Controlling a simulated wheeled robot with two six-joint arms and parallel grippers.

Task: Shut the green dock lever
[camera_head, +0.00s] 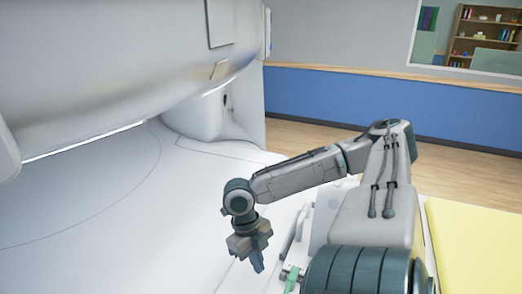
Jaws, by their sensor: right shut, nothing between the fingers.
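A small green part (291,278), which looks like the dock lever, shows low in the head view, right of centre. My own arm partly covers it, so I cannot tell its position. My right gripper (258,267) points down just left of the green part and apart from it in the picture. Its fingers are together and hold nothing. My left gripper is not in view.
The large white magnet housing (110,70) overhangs the left side. A white surface (110,220) lies below it, with clear room. A yellow pad (475,245) is at the lower right. A blue wall panel (370,100) stands behind.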

